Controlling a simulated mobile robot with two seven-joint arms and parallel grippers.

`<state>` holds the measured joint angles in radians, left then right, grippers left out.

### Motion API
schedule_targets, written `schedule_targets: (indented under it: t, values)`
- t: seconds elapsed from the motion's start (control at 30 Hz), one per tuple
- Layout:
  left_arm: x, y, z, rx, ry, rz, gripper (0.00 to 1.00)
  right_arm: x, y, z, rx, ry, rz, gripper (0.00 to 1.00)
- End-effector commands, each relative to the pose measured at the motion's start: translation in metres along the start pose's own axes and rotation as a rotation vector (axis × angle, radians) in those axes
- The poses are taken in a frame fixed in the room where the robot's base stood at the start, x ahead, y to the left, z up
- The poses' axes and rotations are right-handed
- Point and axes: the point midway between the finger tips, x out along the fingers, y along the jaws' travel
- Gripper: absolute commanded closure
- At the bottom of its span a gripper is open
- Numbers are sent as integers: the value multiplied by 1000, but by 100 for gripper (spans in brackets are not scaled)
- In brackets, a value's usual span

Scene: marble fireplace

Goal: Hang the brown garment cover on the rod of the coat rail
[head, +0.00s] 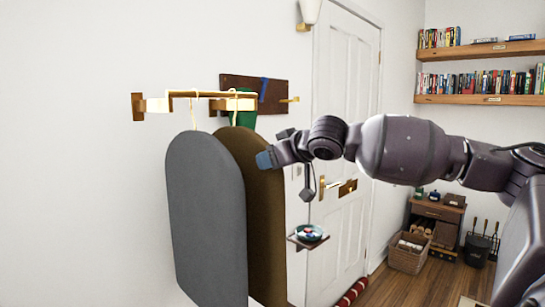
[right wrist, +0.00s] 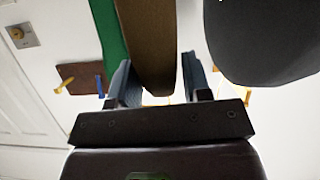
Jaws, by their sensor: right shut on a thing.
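The brown garment cover (head: 262,215) is upright, partly behind the grey garment cover (head: 205,215). My right gripper (head: 268,160) is shut on the brown cover's upper right edge. In the right wrist view the brown cover (right wrist: 152,45) stands between the two fingers (right wrist: 158,90), with the grey cover (right wrist: 262,45) to the right. The brown cover's thin hook (head: 235,110) reaches up to the gold rod (head: 212,94) of the coat rail. I cannot tell whether it rests on the rod. The grey cover's hook is at the rod, further left. My left gripper is not in view.
A dark wooden hook board (head: 260,88) with a green item (head: 246,118) and a blue item is on the wall behind. A white door (head: 345,110) is right of it. A small shelf with a bowl (head: 309,233) juts out below my right arm.

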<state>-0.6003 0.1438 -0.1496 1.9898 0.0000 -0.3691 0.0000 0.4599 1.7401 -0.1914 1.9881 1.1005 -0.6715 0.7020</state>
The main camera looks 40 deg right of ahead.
Motion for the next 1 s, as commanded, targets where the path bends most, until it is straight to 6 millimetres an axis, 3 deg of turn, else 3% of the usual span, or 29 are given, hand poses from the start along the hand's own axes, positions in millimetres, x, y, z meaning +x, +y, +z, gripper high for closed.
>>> schedule_targets:
  t: [0.37,0.4,0.57,1.0]
  values:
    - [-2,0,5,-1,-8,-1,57,3,0,7,1,-12,0,100]
    - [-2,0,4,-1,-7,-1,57,4,0,7,2,-13,0,51]
    - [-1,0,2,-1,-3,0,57,3,0,6,1,-10,0,27]
    - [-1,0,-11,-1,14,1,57,0,2,1,1,-8,-1,26]
